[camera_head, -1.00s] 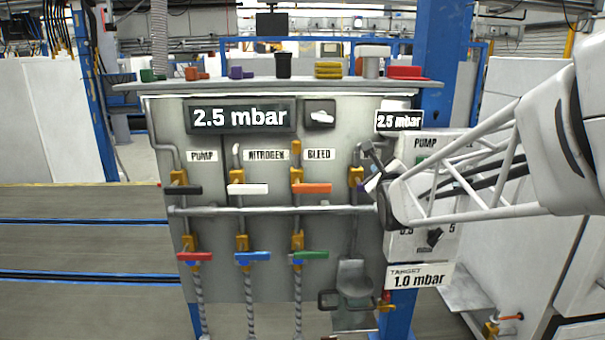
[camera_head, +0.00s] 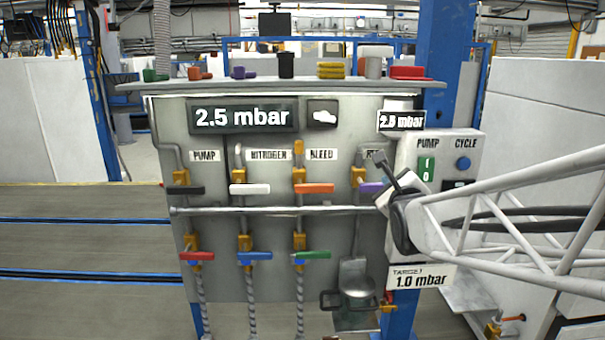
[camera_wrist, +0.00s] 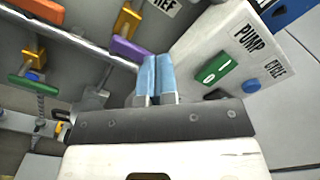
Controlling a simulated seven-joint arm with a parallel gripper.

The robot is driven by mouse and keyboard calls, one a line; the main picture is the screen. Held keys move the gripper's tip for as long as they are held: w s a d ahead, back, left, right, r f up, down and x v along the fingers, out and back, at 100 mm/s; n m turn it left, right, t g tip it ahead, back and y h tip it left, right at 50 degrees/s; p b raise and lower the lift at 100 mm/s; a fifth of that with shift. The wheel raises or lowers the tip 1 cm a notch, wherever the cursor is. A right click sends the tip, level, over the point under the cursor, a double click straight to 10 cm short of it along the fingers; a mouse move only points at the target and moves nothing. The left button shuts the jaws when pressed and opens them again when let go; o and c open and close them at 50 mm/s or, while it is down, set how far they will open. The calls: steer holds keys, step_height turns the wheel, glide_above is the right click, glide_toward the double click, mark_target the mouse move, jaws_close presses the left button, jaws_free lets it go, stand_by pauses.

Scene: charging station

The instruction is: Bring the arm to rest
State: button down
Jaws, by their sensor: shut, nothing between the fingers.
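My gripper (camera_head: 381,160) is at the right part of the valve panel (camera_head: 215,225), in front of the purple handle (camera_head: 369,188) and left of the pump control box (camera_head: 440,145). In the wrist view its two blue fingertips (camera_wrist: 156,76) are together with nothing between them. They appear beside the purple handle (camera_wrist: 130,51) and left of the green pump switch (camera_wrist: 215,69); I cannot tell the exact gap. My white lattice arm comes in from the right and hides the lower part of the control box.
A horizontal pipe (camera_head: 280,210) crosses the panel between two rows of coloured valve handles. A shelf (camera_head: 180,86) above holds several small items. The large display (camera_head: 243,117) reads 2.5 mbar and the target sign (camera_head: 421,277) reads 1.0 mbar. The floor at left is open.

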steer(key=shift+s, duration=0.5)
steer(key=s+a+f+n+g, duration=0.1)
steer(key=s+f+n+g, duration=0.3)
steer(key=s+n, duration=0.5)
steer(key=s+a+f+n+g, duration=0.1)
steer(key=s+f+n+g, duration=0.4)
steer(key=s+n, duration=0.4)
steer(key=s+a+f+n+g, duration=0.1)
steer(key=s+f+n+g, duration=0.3)
steer(key=s, duration=0.7)
steer(key=n+g, duration=0.2)
steer(key=n, duration=0.2)
steer(key=shift+s+f+n, duration=0.15)
steer(key=shift+f+n, duration=0.05)
steer(key=shift+n, duration=0.2)
steer(key=shift+a+r, duration=0.1)
